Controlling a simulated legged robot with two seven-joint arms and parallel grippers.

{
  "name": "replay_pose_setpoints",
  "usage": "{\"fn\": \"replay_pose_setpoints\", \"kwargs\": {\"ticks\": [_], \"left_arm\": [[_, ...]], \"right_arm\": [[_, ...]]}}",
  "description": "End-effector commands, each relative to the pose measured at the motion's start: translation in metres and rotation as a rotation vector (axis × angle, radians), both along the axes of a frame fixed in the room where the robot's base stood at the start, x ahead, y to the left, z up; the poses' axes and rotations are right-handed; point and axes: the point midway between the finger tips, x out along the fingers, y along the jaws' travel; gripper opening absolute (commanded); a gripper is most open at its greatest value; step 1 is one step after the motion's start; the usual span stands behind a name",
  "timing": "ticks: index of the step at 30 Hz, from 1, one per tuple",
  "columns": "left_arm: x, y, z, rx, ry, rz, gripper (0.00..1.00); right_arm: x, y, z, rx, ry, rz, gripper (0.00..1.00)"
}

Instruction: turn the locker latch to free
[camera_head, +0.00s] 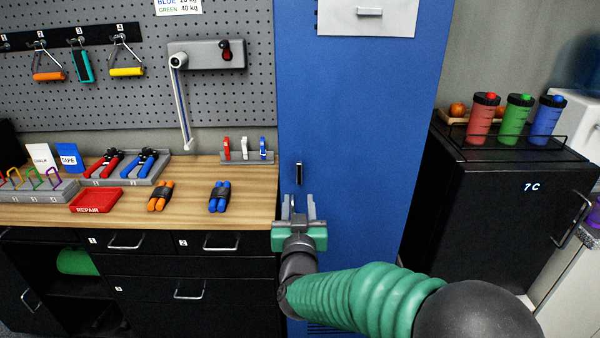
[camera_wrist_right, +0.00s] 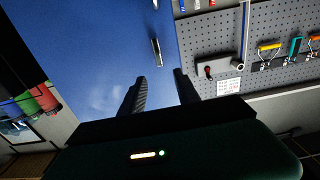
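The blue locker door (camera_head: 360,130) stands upright in the middle of the head view. Its latch (camera_head: 299,174) is a small dark and silver bar near the door's left edge, roughly upright. My right gripper (camera_head: 298,208) is just below the latch, its two fingers apart and pointing at the door. In the right wrist view the latch (camera_wrist_right: 156,50) shows beyond the fingertips, slightly tilted, and my right gripper (camera_wrist_right: 160,80) is open with nothing between its fingers. The latch appears apart from the fingers. My left gripper is not in view.
A wooden workbench (camera_head: 240,205) with drawers stands left of the locker, carrying hand grips, a red repair tray (camera_head: 96,200) and a clip rack (camera_head: 249,157). A black fridge (camera_head: 500,205) with several shaker bottles stands to the right. A pegboard (camera_head: 130,90) hangs behind the bench.

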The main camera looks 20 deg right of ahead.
Motion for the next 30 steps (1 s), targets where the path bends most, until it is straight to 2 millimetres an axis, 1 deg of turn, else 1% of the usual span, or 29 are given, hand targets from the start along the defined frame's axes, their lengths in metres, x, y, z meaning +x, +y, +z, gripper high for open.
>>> {"fn": "replay_pose_setpoints", "kwargs": {"ticks": [1, 3, 9, 12, 15, 19, 26, 30], "left_arm": [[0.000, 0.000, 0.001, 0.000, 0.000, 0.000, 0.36], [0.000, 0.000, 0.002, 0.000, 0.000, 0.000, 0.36], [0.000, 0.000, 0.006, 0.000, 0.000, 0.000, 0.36], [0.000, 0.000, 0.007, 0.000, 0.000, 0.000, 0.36], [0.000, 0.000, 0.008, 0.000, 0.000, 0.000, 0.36], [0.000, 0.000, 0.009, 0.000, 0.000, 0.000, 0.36], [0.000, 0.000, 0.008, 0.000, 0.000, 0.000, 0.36], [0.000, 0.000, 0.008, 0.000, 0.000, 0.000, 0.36]], "right_arm": [[0.015, -0.007, -0.002, 0.002, 0.004, -0.004, 0.38], [0.033, -0.014, -0.003, 0.004, 0.005, -0.003, 0.38], [0.083, -0.030, -0.002, 0.006, 0.005, -0.003, 0.38], [0.103, -0.035, -0.001, 0.004, 0.003, -0.001, 0.38], [0.117, -0.038, -0.001, 0.004, 0.004, 0.000, 0.38], [0.127, -0.040, -0.001, 0.002, 0.004, 0.000, 0.38], [0.127, -0.040, -0.001, 0.003, 0.003, 0.001, 0.38], [0.127, -0.040, -0.001, 0.003, 0.003, 0.000, 0.21]]}}
